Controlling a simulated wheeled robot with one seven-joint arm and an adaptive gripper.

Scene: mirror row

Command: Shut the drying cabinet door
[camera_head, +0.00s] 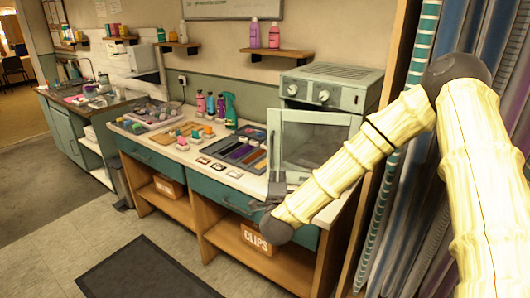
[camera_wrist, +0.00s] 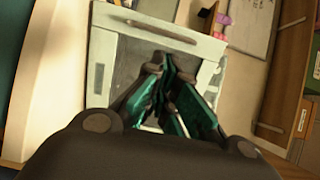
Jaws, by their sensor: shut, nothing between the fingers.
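The drying cabinet (camera_head: 345,97) is a pale grey-green box with two knobs, on the right end of the counter. Its windowed door (camera_head: 315,117) stands open, swung out toward the front and left, over the counter. My gripper (camera_head: 276,188) is at the counter's front edge, just below the door's lower left corner. In the wrist view the door (camera_wrist: 101,45) fills the middle, with a dark handle bar (camera_wrist: 160,31) near its top. My gripper's teal-padded fingers (camera_wrist: 168,68) are together, in front of the door's window, and hold nothing. I cannot tell whether they touch the door.
Dark trays of tools (camera_head: 225,151), small swatches (camera_head: 235,174) and bottles (camera_head: 210,104) stand on the counter left of the door. A wooden upright and tall rolls (camera_head: 410,90) stand close on the right. A dark mat (camera_head: 145,272) lies on the open floor.

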